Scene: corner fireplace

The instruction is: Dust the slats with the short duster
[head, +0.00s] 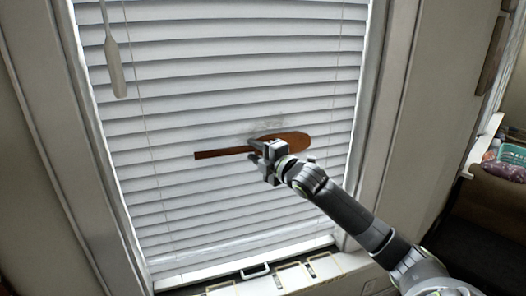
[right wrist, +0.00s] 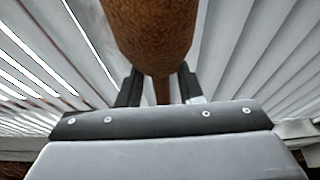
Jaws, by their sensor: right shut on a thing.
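The short duster (head: 293,141) has a brown oval head at right and a thin reddish-brown handle pointing left. My right gripper (head: 262,151) is shut on it near where handle and head meet, holding it in front of the white slats (head: 230,90). In the right wrist view the duster's textured brown head (right wrist: 152,32) fills the top middle, with its thin handle between the two dark fingers (right wrist: 162,90). A grey dusty smudge (head: 268,122) shows on the slats just above the duster. I cannot tell whether the head touches the slats. My left gripper is out of view.
A pale paddle-shaped wand (head: 113,65) hangs before the blind at upper left. The window frame (head: 382,110) edges the blind. Below is a ledge with a pale handle (head: 255,271) and yellowish outlined frames. The lower left slats are clear.

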